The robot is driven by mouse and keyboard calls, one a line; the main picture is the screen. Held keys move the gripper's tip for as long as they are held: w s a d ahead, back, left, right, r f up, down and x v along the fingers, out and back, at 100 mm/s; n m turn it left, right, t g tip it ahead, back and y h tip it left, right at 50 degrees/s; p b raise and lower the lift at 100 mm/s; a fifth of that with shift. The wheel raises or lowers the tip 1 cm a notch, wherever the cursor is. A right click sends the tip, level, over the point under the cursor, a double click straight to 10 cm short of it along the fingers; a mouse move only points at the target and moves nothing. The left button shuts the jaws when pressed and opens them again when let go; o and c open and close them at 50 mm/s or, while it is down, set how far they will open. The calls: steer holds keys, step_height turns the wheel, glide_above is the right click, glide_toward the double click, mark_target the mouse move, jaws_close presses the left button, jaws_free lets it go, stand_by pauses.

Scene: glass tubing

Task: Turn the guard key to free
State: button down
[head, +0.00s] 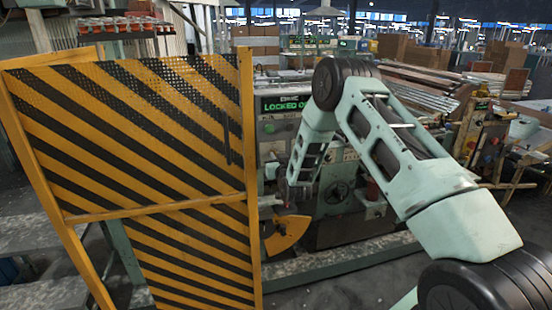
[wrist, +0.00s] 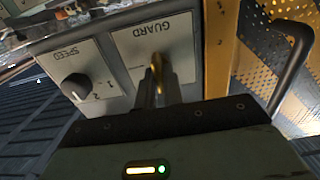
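The brass guard key (wrist: 157,74) stands in the panel marked GUARD (wrist: 139,47), which appears upside down in the wrist view. My gripper (wrist: 159,88) is at the key, with its dark fingers close on both sides of it. The fingers look shut on the key, and they hide part of it and of the panel's lower markings. In the head view my arm reaches to the front of the machine, and the key is too small to make out. A green display (head: 283,104) on the machine reads LOCKED O, with the rest cut off by my arm.
A SPEED knob (wrist: 76,87) sits beside the guard panel. A yellow-and-black striped guard door (head: 150,140) stands left of the machine. Its perforated sheet and a dark handle (wrist: 293,65) are close to the gripper's right in the wrist view. Metal stock (head: 430,85) lies behind my arm.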

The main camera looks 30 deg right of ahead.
steer(key=shift+f+m+b, duration=0.15)
steer(key=shift+m+b, duration=0.15)
steer(key=shift+b, duration=0.35)
steer(key=shift+s+d+f+m+b, duration=0.1)
steer(key=shift+d+m+b, duration=0.05)
steer(key=shift+m+b, duration=4.6)
steer(key=shift+d+m+b, duration=0.1)
steer(key=shift+m+b, duration=3.85)
steer(key=shift+b, duration=1.5)
steer(key=c, duration=1.5)
jaws_free()
